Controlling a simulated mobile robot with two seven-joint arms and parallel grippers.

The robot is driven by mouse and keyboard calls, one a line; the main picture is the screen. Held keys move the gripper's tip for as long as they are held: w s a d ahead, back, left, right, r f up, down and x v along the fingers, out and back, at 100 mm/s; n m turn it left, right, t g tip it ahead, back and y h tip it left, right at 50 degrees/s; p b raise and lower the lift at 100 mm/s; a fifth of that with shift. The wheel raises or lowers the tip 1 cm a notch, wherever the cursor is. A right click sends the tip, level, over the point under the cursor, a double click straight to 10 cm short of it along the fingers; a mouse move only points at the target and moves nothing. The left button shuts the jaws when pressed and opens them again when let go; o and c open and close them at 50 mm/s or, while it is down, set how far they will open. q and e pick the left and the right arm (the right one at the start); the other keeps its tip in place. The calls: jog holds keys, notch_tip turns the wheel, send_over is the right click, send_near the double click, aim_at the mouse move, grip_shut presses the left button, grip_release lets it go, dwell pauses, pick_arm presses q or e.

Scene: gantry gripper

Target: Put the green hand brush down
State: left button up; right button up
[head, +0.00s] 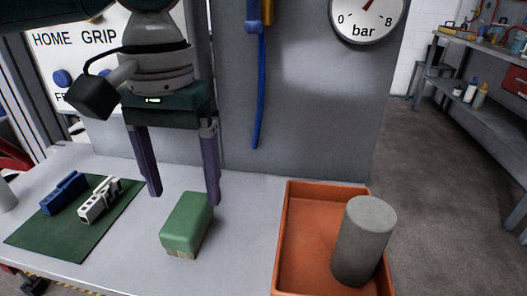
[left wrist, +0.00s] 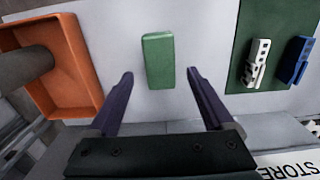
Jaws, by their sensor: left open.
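The green hand brush (head: 187,222) sits on the pale table, bristles down, between the green mat and the orange tray. It also shows in the left wrist view (left wrist: 158,60), ahead of the fingertips and between their lines. My left gripper (head: 184,198) is open and empty, its two purple fingers pointing down above and behind the brush. In the left wrist view the fingers (left wrist: 160,74) are spread wide, with a gap to the brush on each side. My right gripper is not in view.
An orange tray (head: 283,240) holding a grey cylinder (head: 364,240) stands to the right. A green mat (head: 62,236) with a blue part (head: 64,193) and a white part (head: 99,200) lies to the left. A grey panel with a bar gauge (head: 367,14) rises behind.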

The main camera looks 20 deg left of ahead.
aim_at(189, 208)
pick_arm(q)
notch_tip(189, 208, up, 7)
jog(key=p, duration=0.1)
jog(key=s+d+f+m+t+h, duration=0.25)
jog(key=s+d+f+m, duration=0.45)
jog(key=d+f, duration=0.4)
jog(key=s+a+n+t+y, duration=0.1)
jog(key=s+a+n+y, duration=0.1)
jog(key=s+a, duration=0.5)
jog(key=s, duration=0.2)
jog(key=shift+s+a+f, duration=0.25)
jog(key=shift+s+a, duration=0.05)
jog(key=shift+a, duration=0.1)
jog(key=shift+t, duration=0.25)
